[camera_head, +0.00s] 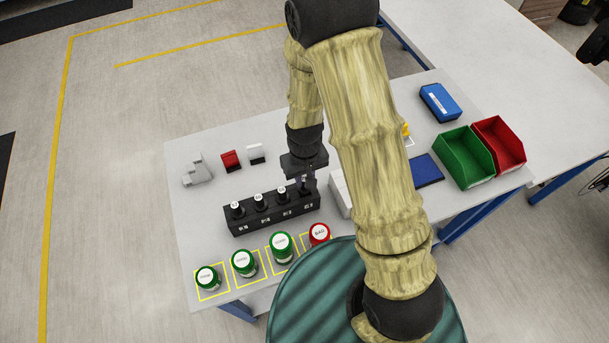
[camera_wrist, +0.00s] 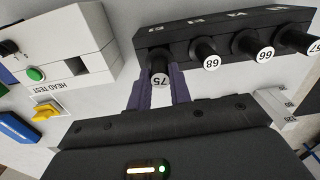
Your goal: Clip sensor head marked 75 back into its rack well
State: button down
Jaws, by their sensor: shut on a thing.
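The sensor head marked 75 (camera_wrist: 160,77) is a black cylinder with a white numbered end. My gripper (camera_wrist: 160,92) is shut on it, with a purple finger on each side. The black rack (camera_head: 270,214) stands on the table, and the wrist view shows it too (camera_wrist: 190,32). Head 75 is at the rack's end well, at the right end in the head view, where my gripper (camera_head: 303,182) hangs over it. I cannot tell whether it is fully seated. Heads 68 (camera_wrist: 207,54), 66 (camera_wrist: 260,50) and one more stand upright in the other wells.
The white HEAD TEST box (camera_wrist: 75,60) stands beside the rack. Green-lidded jars (camera_head: 243,262) and a red-lidded BAD jar (camera_head: 319,234) line the front edge. Green (camera_head: 463,157) and red (camera_head: 499,144) bins stand at right. A red block (camera_head: 231,159) lies behind the rack.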

jog(key=shift+f+b, duration=0.8)
jog(key=shift+f, duration=0.3)
dwell(0.6)
jog(key=c, duration=1.2)
grip_release()
jog(key=shift+r, duration=0.1)
notch_tip(320, 180, up, 17)
jog(key=b, duration=0.2)
jog(key=shift+r, duration=0.15)
